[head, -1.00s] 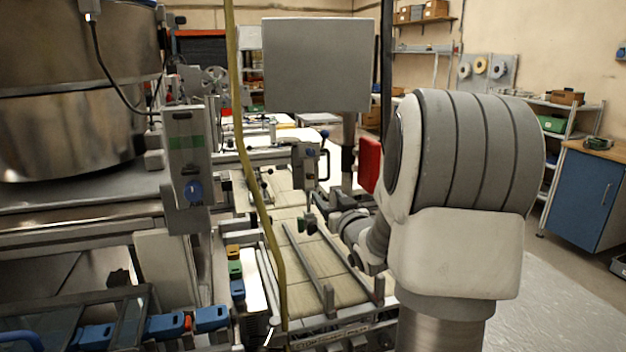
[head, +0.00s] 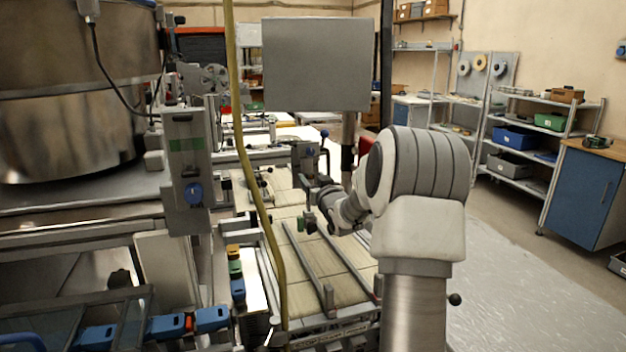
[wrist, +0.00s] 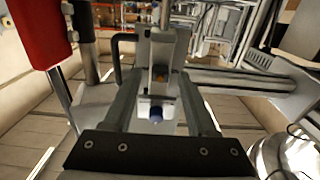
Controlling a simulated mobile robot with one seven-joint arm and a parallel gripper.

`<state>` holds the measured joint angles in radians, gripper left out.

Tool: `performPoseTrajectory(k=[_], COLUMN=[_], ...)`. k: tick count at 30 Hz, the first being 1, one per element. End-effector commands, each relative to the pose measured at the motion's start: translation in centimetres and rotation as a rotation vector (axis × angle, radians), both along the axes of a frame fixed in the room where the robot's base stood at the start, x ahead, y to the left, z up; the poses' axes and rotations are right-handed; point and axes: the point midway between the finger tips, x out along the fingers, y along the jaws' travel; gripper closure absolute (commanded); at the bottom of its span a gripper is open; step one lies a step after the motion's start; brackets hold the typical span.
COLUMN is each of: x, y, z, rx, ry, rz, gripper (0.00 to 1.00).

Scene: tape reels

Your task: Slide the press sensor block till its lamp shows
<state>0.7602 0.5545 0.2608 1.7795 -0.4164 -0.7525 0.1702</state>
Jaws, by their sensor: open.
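A grey block (head: 304,160) with a blue knob stands on the machine rail beyond my arm in the head view; I take it to be the sensor block. I cannot tell if that spot is a lit lamp. My gripper (wrist: 160,88) is open, its two fingers left and right of the block's line. Contact cannot be told. In the head view my gripper (head: 316,206) is small and dark, just this side of the block.
A yellow-brown hose (head: 254,190) hangs in front of the machine. A grey panel (head: 318,65) stands behind. A red part (wrist: 40,30) and a post are left in the wrist view, and a metal rail (wrist: 250,80) is right. Open floor (head: 520,270) lies right of my arm.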

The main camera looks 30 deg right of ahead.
Motion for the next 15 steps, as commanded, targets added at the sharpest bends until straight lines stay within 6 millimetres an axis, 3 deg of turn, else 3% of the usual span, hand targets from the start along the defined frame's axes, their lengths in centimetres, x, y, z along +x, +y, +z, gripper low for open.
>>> performPoseTrajectory(k=[4,13,15], x=[0.00,-0.02,-0.02], y=[0.02,0.03,0.03], z=[0.00,0.01,0.01], rx=[0.000,0.000,0.000], ry=[0.000,0.000,0.000], rz=[0.000,0.000,0.000], gripper=[0.43,0.96,1.00])
